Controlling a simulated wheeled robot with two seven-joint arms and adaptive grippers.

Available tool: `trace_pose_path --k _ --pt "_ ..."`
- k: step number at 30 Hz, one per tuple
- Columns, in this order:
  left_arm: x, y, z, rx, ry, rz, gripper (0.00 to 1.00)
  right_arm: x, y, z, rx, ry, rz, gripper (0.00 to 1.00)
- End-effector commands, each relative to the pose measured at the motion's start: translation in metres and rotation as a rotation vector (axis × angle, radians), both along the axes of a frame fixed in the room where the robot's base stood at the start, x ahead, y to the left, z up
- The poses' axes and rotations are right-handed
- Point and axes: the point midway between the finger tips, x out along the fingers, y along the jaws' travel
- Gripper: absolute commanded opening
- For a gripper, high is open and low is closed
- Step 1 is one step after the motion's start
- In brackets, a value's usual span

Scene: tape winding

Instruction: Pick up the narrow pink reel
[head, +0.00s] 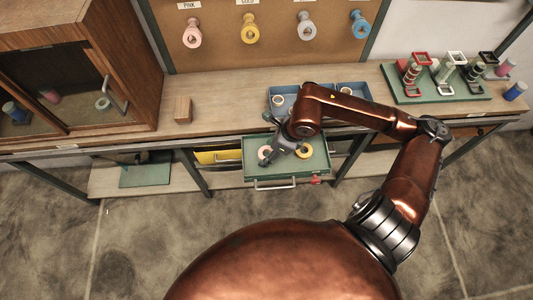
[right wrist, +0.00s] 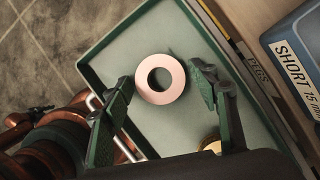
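A pink reel (head: 263,153) lies flat in the open green drawer (head: 316,170) below the bench. In the right wrist view the pink reel (right wrist: 142,82) is a ring with a round hole, lying on the drawer floor. In the right wrist view my right gripper (right wrist: 164,76) is open, with one finger on each side of the reel and gaps between. A yellow reel (head: 304,152) lies nearby in the drawer. My left gripper is not in view.
The drawer's raised walls surround the reels. Blue bins (head: 284,103) stand on the bench above; one is labelled SHORT (right wrist: 294,70). A wooden cabinet (head: 128,45) stands at left, and a green rack (head: 440,93) with spools at right. Larger spools hang on the pegboard (head: 275,55).

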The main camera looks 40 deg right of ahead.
Motion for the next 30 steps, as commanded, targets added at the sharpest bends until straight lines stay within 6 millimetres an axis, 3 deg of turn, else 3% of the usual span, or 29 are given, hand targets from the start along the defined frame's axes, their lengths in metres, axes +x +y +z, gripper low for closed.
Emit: trace_pose_path --k 12,23,30 --pt "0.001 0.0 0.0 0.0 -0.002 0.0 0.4 0.0 0.0 0.0 0.0 0.0 0.0 0.25" --pt "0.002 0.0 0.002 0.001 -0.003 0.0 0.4 0.0 0.0 0.007 -0.001 -0.002 -0.001 0.25" --pt "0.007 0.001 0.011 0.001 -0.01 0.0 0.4 -0.003 0.002 0.04 -0.001 -0.004 0.003 0.25"
